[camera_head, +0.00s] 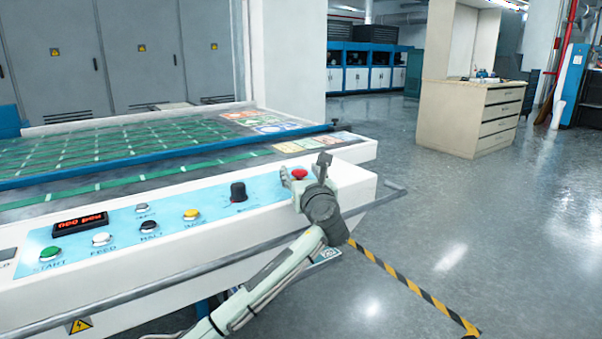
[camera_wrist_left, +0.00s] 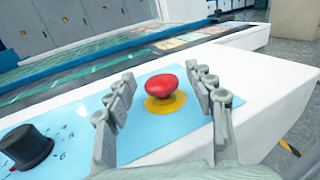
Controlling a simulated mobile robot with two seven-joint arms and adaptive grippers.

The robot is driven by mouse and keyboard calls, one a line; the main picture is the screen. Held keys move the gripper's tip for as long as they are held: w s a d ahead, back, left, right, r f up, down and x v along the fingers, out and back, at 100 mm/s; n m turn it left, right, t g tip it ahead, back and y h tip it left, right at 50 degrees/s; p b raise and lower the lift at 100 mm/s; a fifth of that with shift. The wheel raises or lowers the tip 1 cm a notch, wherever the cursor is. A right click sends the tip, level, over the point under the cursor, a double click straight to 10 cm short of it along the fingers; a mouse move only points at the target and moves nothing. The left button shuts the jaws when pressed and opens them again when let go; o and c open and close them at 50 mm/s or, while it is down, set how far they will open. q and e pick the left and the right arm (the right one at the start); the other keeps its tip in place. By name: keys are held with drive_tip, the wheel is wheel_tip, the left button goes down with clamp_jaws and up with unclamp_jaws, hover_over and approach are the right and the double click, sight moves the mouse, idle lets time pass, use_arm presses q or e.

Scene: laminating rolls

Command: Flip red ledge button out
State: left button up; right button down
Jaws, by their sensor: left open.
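The red button (camera_head: 299,174) is a mushroom-shaped knob at the right end of the machine's light blue control panel (camera_head: 110,226). In the left wrist view the red button (camera_wrist_left: 161,86) stands on a yellow round base (camera_wrist_left: 166,106). My left gripper (camera_head: 306,170) is open at the panel's right end. In the left wrist view its two fingers (camera_wrist_left: 160,98) stand on either side of the button, with a gap on each side. The button's lower stem is hidden under its cap. My right gripper is not in view.
A black knob (camera_head: 238,192) sits left of the red button, then a yellow button (camera_head: 191,215) and several others. A grey rail (camera_head: 130,296) runs along the machine's front edge. Open floor (camera_head: 450,220) lies to the right, with a wooden cabinet (camera_head: 462,118) farther back.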

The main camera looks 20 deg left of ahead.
use_arm(q)
drive_tip(key=shift+s, duration=0.1)
drive_tip(key=v, duration=1.2)
